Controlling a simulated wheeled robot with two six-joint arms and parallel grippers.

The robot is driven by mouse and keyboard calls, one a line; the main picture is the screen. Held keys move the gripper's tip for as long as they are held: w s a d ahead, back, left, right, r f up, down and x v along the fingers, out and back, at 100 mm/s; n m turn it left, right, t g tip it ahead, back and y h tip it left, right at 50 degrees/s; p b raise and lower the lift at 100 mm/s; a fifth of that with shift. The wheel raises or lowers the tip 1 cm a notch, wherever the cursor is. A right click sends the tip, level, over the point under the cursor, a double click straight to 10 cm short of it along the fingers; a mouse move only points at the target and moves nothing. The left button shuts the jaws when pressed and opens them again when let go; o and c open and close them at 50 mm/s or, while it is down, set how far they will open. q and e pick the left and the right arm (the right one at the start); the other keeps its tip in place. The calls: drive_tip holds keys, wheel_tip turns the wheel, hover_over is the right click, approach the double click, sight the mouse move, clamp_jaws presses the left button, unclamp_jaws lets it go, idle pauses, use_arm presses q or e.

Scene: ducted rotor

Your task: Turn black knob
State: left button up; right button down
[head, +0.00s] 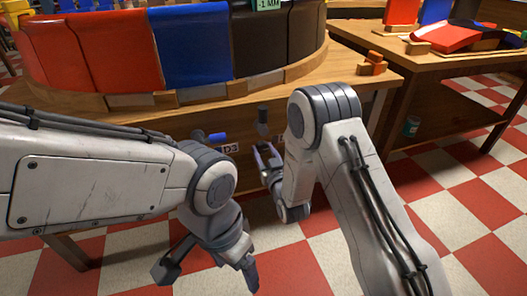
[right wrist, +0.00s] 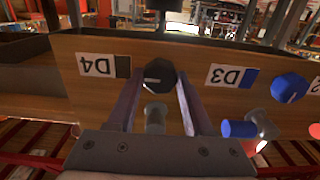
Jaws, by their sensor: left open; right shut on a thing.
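The black knob (right wrist: 159,75) sits on the wooden front panel beside the upside-down D4 label in the right wrist view. It is faceted and has a short white mark. My right gripper (right wrist: 160,82) has a finger on each side of the knob and is shut on it; the same gripper (head: 268,158) shows in the head view at the panel. The knob cannot be made out clearly in the head view. My left gripper (head: 207,270) is open and empty, low and apart from the panel.
A dark post (head: 262,118) sticks out near my right gripper. A blue knob (right wrist: 289,88) and a blue post (right wrist: 240,129) are by the D3 label (right wrist: 231,76). A curved ring of coloured panels (head: 192,47) stands on the bench. A second table (head: 450,65) stands right.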

drive_tip(key=m, duration=0.4)
drive_tip(key=shift+f+m, duration=0.1)
drive_tip(key=shift+m, duration=1.7)
drive_tip(key=shift+c, duration=1.5)
unclamp_jaws()
drive_tip(key=p+v, duration=0.2)
drive_tip(key=v, duration=0.8)
drive_tip(key=shift+s, duration=0.3)
